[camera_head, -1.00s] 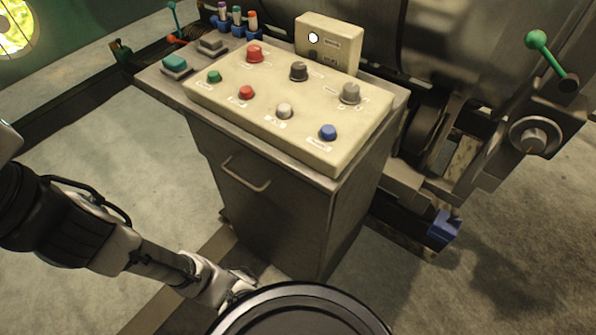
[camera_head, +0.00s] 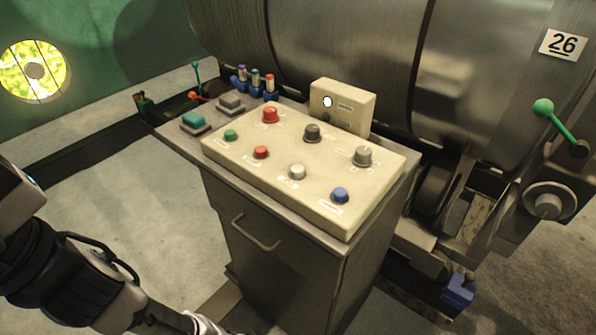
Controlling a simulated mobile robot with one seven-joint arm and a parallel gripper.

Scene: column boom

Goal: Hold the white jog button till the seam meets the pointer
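The white jog button (camera_head: 297,171) sits on the front part of the cream control panel (camera_head: 228,160), between a red button and a blue button. Nothing touches it. Behind the panel lies a large grey metal drum (camera_head: 345,45), with dark lines running around it. I cannot tell which line, if any, is the seam, and I cannot make out the pointer. My arm (camera_head: 85,285) is at the lower left, below and left of the panel. My gripper is cut off by the bottom edge of the view.
The panel also carries a green button (camera_head: 231,134), red button (camera_head: 261,152), blue button (camera_head: 340,194), larger red knob (camera_head: 270,114) and grey knobs. A cream box (camera_head: 350,105) with a lit white lamp (camera_head: 327,102) stands behind. A green-knobbed lever (camera_head: 543,107) is at right.

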